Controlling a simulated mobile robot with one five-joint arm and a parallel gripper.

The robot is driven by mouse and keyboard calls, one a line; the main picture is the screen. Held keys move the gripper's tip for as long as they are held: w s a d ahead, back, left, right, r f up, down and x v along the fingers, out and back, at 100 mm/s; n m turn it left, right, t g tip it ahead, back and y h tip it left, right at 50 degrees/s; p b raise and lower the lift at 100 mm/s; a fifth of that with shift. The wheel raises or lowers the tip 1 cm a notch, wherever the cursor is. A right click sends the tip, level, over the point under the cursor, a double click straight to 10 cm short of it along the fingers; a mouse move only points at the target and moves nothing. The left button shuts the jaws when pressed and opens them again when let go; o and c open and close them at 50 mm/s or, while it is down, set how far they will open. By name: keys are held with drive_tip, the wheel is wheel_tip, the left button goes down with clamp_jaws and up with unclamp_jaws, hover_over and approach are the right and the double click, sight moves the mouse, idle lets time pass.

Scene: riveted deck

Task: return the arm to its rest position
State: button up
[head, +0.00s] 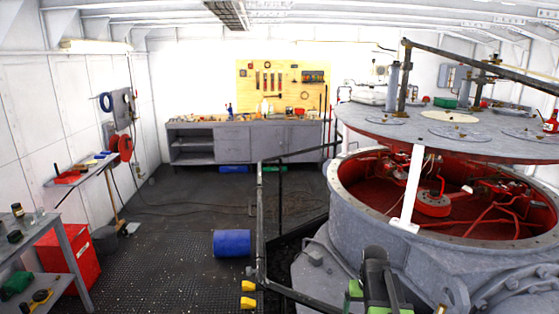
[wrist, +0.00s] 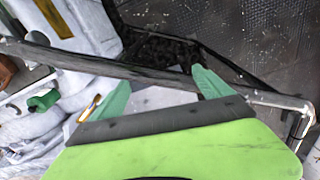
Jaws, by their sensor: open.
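My gripper (wrist: 158,88) shows in the wrist view, with its two green fingers spread wide apart and nothing between them. Its bright green body fills the bottom of that view. A dark railing bar runs across beyond the fingers; I cannot tell how far away it is. In the head view, a dark and green part of my arm stands at the bottom, right of centre, in front of the big round grey machine (head: 345,205). The fingertips cannot be made out there.
A dark railing (head: 261,215) runs beside the machine. A blue drum (head: 232,243) lies on the floor left of it. A workbench (head: 245,142) stands at the back wall, and a red cabinet (head: 72,258) at the left. The floor between is mostly clear.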

drive_tip(key=s+a+n, duration=0.2)
drive_tip(key=s+a, duration=0.2)
drive_tip(key=a, duration=1)
wheel_tip(320, 180, down, 10)
drive_tip(key=s+a+b, duration=0.1)
drive_tip(key=s+b, duration=0.2)
drive_tip(key=b, duration=0.7)
drive_tip(key=shift+g, duration=0.3)
